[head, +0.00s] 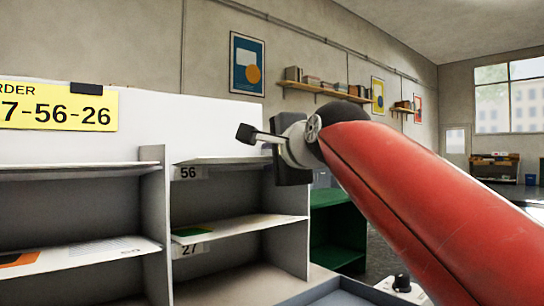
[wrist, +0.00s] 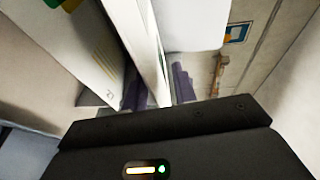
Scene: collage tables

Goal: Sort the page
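A grey pigeonhole rack (head: 155,215) fills the left of the head view, with slots labelled 56 (head: 188,173) and 27 (head: 192,249). A green-marked page (head: 192,234) lies in the slot above label 27; its green also shows in the wrist view (wrist: 62,4). My gripper (head: 262,148) is at the rack's upper right, by the 56 level. In the wrist view its dark fingers (wrist: 160,88) stand apart on either side of a pale thin panel. I cannot tell whether that is a page or a shelf, or whether they touch it.
A yellow order card (head: 58,107) reading 7-56-26, cut off at left, is on the white back panel. An orange-marked page (head: 85,254) lies in a left slot. A green cabinet (head: 338,225) stands right of the rack. A blue tray (head: 335,292) is at the bottom.

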